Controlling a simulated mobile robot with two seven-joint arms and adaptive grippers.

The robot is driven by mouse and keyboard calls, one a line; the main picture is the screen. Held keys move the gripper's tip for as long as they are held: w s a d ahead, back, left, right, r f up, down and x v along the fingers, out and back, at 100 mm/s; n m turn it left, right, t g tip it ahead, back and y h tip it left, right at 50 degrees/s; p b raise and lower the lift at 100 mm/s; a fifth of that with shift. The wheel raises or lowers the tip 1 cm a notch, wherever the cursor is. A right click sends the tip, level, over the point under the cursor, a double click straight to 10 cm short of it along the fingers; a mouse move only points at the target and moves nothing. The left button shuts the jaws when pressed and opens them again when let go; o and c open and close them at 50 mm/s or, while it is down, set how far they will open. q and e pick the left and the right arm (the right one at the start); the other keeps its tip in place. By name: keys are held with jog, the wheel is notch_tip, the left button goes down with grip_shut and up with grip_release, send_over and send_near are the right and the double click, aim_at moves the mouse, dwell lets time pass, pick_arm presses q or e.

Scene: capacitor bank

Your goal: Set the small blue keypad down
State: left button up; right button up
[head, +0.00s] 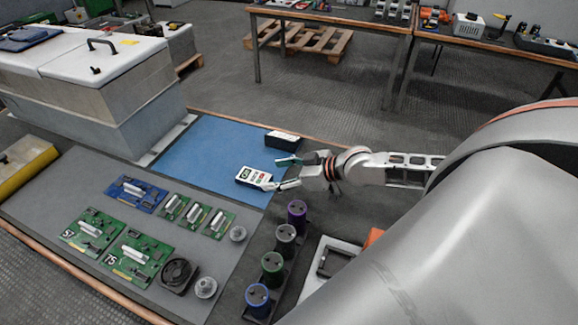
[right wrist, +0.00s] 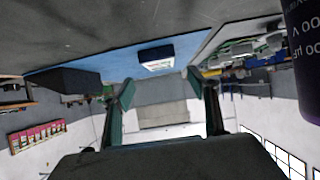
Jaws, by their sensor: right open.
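A small white handheld device with a dark display (head: 253,176) lies flat on the blue mat (head: 195,160); no plainly blue keypad shows, and this device is the closest match. It also shows in the right wrist view (right wrist: 157,57), past the fingertips and between their lines. My right gripper (head: 288,172) is open just right of the device, its fingers spread towards it. The fingers look empty in the right wrist view (right wrist: 160,88). Whether a fingertip touches the device is unclear. My left gripper is out of view.
A black box (head: 282,140) sits at the mat's back right, close to my upper finger. Several capacitors (head: 286,233) stand in a row in front. Green and blue circuit boards (head: 138,191) and a fan (head: 178,273) lie on the grey mat. The blue mat's left part is clear.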

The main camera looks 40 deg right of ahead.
jog(key=shift+p+v, duration=0.45)
jog(key=shift+v, duration=1.95)
